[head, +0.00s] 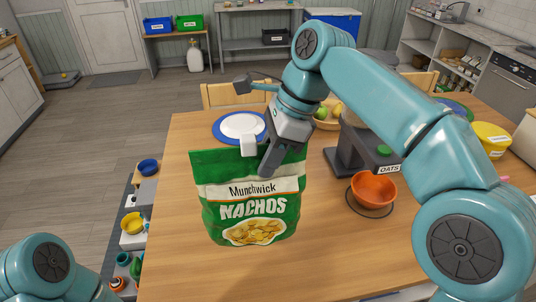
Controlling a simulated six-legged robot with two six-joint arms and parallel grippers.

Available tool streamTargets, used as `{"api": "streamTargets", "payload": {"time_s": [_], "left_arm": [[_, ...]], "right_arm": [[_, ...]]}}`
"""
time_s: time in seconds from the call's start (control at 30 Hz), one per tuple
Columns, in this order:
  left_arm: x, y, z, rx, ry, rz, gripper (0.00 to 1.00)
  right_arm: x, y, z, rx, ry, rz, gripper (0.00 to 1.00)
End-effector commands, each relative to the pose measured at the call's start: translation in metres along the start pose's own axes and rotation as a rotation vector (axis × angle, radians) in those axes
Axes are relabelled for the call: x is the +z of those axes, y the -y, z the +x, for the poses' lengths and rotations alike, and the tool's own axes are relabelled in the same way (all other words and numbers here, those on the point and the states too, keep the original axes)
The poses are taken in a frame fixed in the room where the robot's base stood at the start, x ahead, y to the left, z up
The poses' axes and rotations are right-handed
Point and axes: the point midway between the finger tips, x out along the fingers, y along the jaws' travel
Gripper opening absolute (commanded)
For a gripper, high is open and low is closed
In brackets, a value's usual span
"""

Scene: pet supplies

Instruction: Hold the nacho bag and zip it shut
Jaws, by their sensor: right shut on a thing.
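The green nacho bag (250,212) stands upright near the left part of the wooden table, its front label facing me. My right gripper (257,160) is at the top edge of the bag, right of its middle, with one finger in front of the bag. It is shut on the top of the bag. The zip strip itself is too small to make out, and part of the top edge is hidden behind the gripper. My left arm shows only at the lower left corner, and its gripper is out of view.
A blue-rimmed white plate (238,126) lies behind the bag. An orange bowl (373,189) sits right of it, under a grey dispenser (350,160) labelled OATS. A fruit bowl (327,123) and a yellow container (491,137) stand farther off. The table front (215,275) is clear.

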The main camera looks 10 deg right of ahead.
Motion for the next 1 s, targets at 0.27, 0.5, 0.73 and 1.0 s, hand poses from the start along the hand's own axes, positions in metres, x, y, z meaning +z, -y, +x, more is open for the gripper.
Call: {"api": "streamTargets", "payload": {"time_s": [0.27,0.5,0.73,1.0], "left_arm": [[0.000,0.003,0.009,0.000,0.000,0.000,0.56],[0.000,0.005,0.015,0.000,0.000,0.000,0.56],[-0.001,0.008,0.022,0.000,0.000,0.000,0.56],[-0.001,0.010,0.029,0.000,0.000,0.000,0.56]], "right_arm": [[-0.005,0.000,0.011,0.000,0.001,0.000,0.00],[-0.009,0.000,0.020,-0.001,0.001,0.000,0.00],[-0.012,0.000,0.029,-0.001,0.001,0.000,0.00],[-0.016,0.000,0.038,-0.001,0.001,0.000,0.00]]}}
